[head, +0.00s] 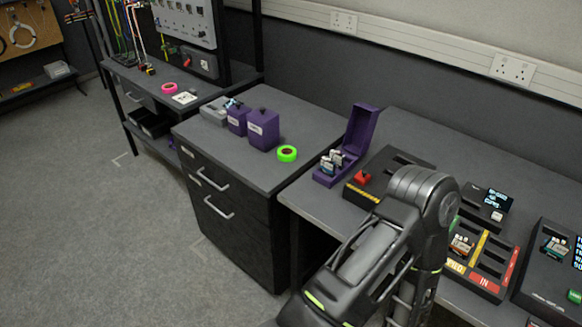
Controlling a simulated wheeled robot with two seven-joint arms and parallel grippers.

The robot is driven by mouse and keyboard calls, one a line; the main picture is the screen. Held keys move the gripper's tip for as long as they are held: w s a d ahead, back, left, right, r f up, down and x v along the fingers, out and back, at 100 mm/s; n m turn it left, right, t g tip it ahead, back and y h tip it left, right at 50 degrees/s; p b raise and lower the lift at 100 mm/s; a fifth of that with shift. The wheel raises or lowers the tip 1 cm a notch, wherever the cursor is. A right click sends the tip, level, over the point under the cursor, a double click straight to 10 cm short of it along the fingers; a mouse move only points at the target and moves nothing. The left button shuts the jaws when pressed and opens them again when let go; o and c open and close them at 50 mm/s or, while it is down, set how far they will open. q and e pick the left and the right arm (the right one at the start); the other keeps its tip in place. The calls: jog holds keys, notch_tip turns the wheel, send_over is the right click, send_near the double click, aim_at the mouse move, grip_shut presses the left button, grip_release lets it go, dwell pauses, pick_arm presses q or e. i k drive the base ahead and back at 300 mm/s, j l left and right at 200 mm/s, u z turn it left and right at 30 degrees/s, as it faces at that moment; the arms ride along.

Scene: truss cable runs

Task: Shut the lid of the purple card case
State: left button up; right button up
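The purple card case (323,180) sits on the grey bench, near its left end. Its lid (361,130) is open and stands up at the back, leaning slightly to the right. Several small cards with pale labels (332,161) stick up from the open base. One of my arms crosses the lower middle of the head view in front of the bench, to the right of the case and apart from it. Its gripper is out of the picture. My other gripper does not show either.
A dark box with a red knob (362,177) stands close right of the case. Further right are a slotted tray (482,262) and a small display (487,205). Two shut purple boxes (264,129) and green tape (287,154) sit on the drawer cabinet (222,165).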

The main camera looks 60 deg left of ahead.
aim_at(363, 118)
jog(key=u, duration=1.85)
